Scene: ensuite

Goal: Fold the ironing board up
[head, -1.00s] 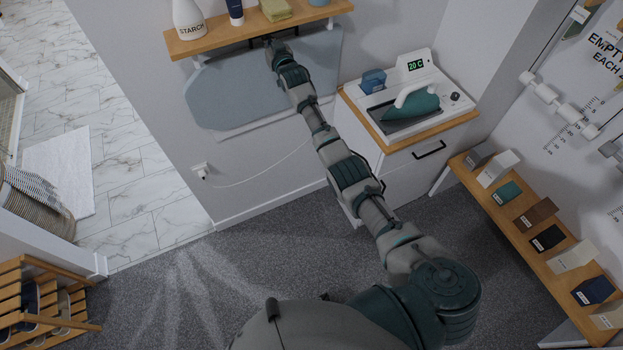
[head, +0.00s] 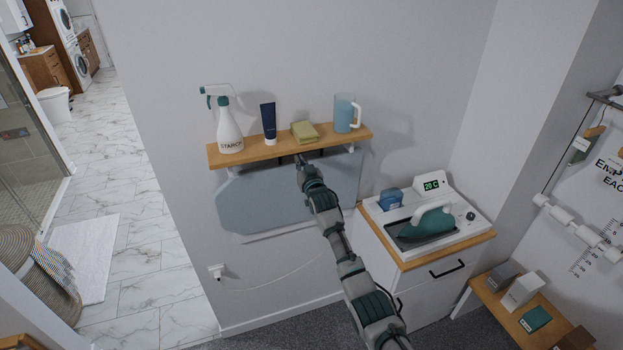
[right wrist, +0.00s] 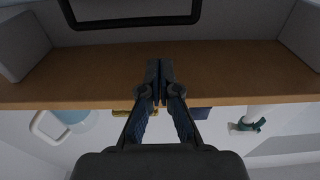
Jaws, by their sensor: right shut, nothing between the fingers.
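The ironing board (head: 250,208) is a blue-grey panel standing upright, flat against or close to the wall under the wooden shelf. My right arm reaches up across its front. My right gripper (head: 299,160) is at the board's top edge, just below the shelf, and partly hidden by my arm. In the right wrist view my right gripper (right wrist: 159,72) is shut and empty in front of the shelf's wooden surface. A black looped bar (right wrist: 130,22) lies beyond the fingertips; I cannot tell whether they touch anything. My left gripper is out of view.
A cabinet right of the board carries an iron (head: 432,222). A cord runs from a wall plug (head: 216,271).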

